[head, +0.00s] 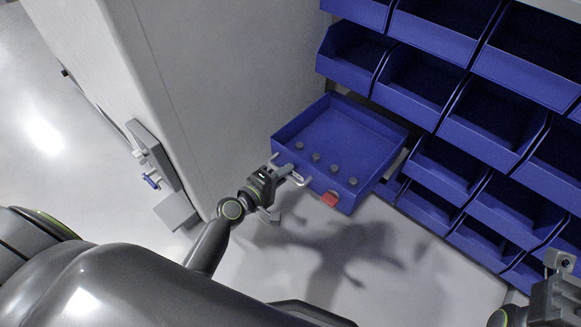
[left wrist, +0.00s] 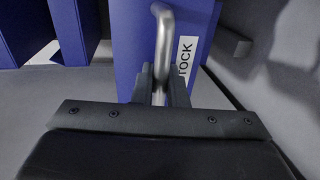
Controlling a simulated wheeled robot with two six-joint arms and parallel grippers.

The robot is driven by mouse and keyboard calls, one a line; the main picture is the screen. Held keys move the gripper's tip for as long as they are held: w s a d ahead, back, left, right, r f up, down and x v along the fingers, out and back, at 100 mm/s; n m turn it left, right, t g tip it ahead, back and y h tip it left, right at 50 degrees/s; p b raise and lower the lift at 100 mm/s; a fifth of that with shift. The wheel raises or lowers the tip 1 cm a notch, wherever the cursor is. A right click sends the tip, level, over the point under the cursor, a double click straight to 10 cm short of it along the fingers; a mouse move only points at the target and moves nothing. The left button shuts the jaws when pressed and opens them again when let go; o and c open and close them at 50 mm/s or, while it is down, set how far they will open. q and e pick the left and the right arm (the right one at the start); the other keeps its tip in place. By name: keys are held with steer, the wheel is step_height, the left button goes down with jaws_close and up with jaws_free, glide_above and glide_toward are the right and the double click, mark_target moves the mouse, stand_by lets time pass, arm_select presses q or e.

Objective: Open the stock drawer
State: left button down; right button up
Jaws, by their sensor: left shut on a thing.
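The blue stock drawer (head: 335,137) stands well out from the rack in the head view, its open top showing several small dark round pieces (head: 316,157) near the front. Its metal bar handle (head: 301,181) is on the front face. My left gripper (head: 285,174) is shut on this handle. In the left wrist view, the fingers (left wrist: 160,88) close around the handle (left wrist: 164,40), beside a white label (left wrist: 185,58) with "TOCK" readable on the blue front (left wrist: 135,40). My right gripper (head: 562,268) is at the lower right edge, away from the drawer; its finger opening is unclear.
Rows of blue bins (head: 420,85) fill the rack at the right and above the drawer. A red piece (head: 329,199) is at the drawer's front. A pale wall panel (head: 215,80) rises close on the left. Grey floor is clear in front of the drawer.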

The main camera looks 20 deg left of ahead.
arm_select(q)
steer(key=shift+s, duration=0.1)
steer(key=c, duration=1.5)
jaws_free()
steer(key=shift+c, duration=0.2)
steer(key=shift+a, duration=0.1)
steer(key=v, duration=1.7)
steer(key=shift+s, duration=0.15)
steer(key=shift+r, duration=0.1)
